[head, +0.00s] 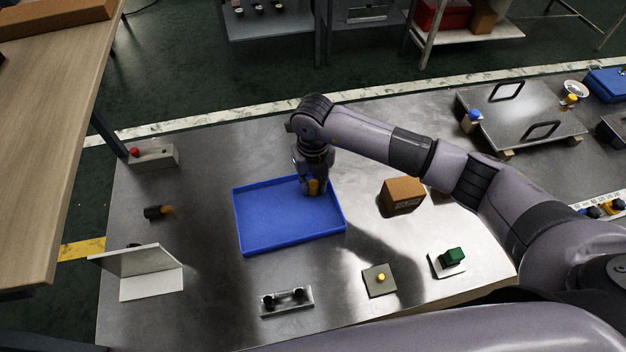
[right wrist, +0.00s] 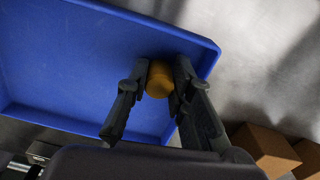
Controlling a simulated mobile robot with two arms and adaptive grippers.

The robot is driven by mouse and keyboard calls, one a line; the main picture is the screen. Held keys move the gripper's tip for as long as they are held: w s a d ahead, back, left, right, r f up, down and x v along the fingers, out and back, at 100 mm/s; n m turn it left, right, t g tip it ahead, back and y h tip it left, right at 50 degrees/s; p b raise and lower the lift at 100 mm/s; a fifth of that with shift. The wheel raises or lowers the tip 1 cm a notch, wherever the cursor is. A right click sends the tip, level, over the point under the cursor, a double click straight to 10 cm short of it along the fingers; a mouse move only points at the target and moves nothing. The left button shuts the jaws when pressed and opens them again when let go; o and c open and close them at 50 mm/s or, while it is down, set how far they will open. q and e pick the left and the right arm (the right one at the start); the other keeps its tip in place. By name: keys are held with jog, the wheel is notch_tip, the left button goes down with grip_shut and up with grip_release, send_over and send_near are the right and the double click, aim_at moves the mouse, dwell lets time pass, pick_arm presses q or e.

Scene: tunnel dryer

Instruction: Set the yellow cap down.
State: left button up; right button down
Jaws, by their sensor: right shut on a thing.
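The yellow cap (right wrist: 160,78) is between the two fingers of my right gripper (right wrist: 161,80), which is shut on it. In the head view the cap (head: 313,186) shows at the tip of my right gripper (head: 314,188), over the right back part of the blue tray (head: 285,222). In the right wrist view the blue tray (right wrist: 90,70) lies below the cap, and the cap is near its rim. I cannot tell whether the cap touches the tray floor. The rest of the tray is empty. My left gripper is not in view.
A cardboard box (head: 403,195) stands right of the tray. A plate with a yellow knob (head: 380,281), a green block on a white plate (head: 452,257) and a small metal fixture (head: 287,300) are in front. A white angled panel (head: 150,272) and a dark cylinder (head: 157,212) are left.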

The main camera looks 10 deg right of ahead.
aim_at(313, 182)
jog(key=shift+f, duration=0.15)
jog(key=c, duration=1.4)
grip_release()
jog(key=shift+r, duration=0.3)
jog(key=shift+r+b, duration=1.8)
jog(key=shift+r, duration=4.1)
